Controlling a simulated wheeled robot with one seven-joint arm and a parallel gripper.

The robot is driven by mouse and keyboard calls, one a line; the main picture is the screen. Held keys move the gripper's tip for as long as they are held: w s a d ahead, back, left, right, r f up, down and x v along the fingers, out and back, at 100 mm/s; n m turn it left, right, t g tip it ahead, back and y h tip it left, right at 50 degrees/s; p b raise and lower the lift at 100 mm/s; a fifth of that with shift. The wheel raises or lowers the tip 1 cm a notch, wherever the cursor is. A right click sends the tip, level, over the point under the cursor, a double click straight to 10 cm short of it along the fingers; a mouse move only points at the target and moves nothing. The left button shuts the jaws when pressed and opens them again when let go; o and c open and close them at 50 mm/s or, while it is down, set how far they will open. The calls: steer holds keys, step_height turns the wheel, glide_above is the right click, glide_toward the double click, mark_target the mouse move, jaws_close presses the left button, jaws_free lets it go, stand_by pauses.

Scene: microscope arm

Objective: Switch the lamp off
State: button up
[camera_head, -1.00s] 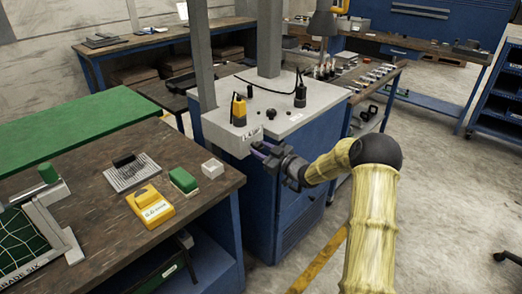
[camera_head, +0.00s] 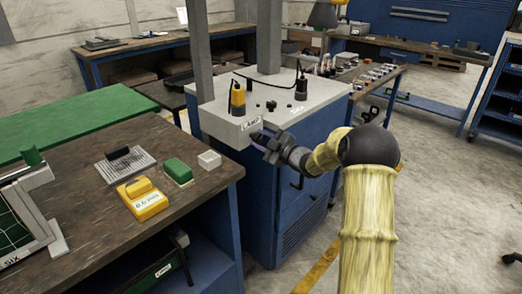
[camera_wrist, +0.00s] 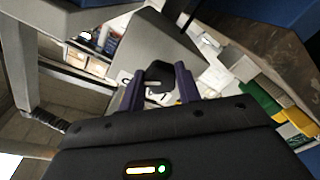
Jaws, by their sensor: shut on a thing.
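A grey box labelled "LAMP" (camera_head: 251,124) juts from the front left corner of the grey-topped cabinet (camera_head: 268,95). My gripper (camera_head: 262,138) is at the front of this box, just below and right of the label. In the wrist view my gripper (camera_wrist: 158,88) has its two purple fingers on either side of a dark knob-like piece (camera_wrist: 160,76) that stands out from the grey face. The fingers are shut on it. Its exact setting cannot be told. A lamp-like hood (camera_head: 322,14) hangs at the top of the head view; whether it is lit is unclear.
A yellow box (camera_head: 142,203), a green block (camera_head: 178,171) and a pale block (camera_head: 209,159) stand on the wooden bench (camera_head: 100,235) at left. A yellow-and-black device (camera_head: 238,97) and a black one (camera_head: 300,88) stand on the cabinet. Open floor lies at right.

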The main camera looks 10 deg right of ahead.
steer(key=n+b, duration=0.4)
steer(key=b, duration=0.1)
steer(key=n+b, duration=0.2)
steer(key=b, duration=0.1)
steer(key=shift+a+f+n, duration=0.15)
steer(key=shift+f+n, duration=0.1)
steer(key=shift+n, duration=0.05)
steer(key=n+b, duration=0.3)
steer(key=b, duration=0.1)
steer(key=shift+r+n+b, duration=0.15)
steer(key=shift+n+b, duration=1.1)
steer(key=shift+n, duration=0.05)
steer(key=o, duration=1)
steer(key=shift+c, duration=0.2)
steer(key=shift+r, duration=0.1)
